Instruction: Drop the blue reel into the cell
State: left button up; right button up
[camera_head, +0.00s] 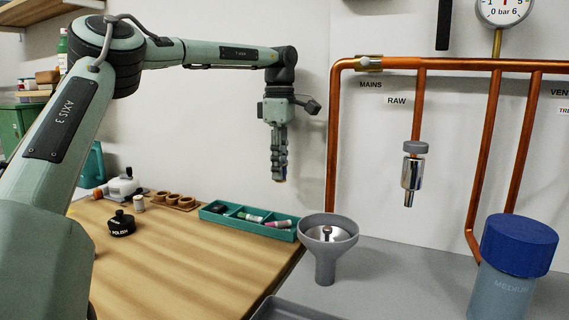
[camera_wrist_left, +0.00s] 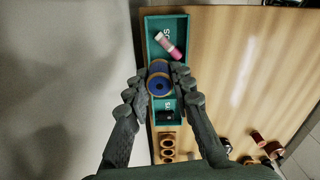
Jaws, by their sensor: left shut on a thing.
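The blue reel (camera_wrist_left: 160,84), a round spool with a brownish rim, shows end-on in the left wrist view between my left fingertips. My left gripper (camera_head: 279,178) is shut on it and holds it in the air, above and behind the tray in the head view. The teal tray (camera_head: 215,218) has three cells and lies on the wooden bench; it also shows in the left wrist view (camera_wrist_left: 150,24). The held reel and fingers hide much of the middle cell. My right gripper is not in view.
A grey funnel-shaped vessel (camera_head: 325,262) stands right of the tray. A blue-lidded vessel (camera_head: 518,245) and copper pipes (camera_head: 334,140) are further right. The bench front is clear.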

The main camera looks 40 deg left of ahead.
pick_arm(q)
jog(key=shift+f, duration=2.8)
jog(key=o, duration=0.9)
jog(key=shift+o, duration=0.2)
jog(key=shift+r, duration=0.1)
notch_tip(320, 180, up, 12)
jog(key=shift+f, duration=0.1)
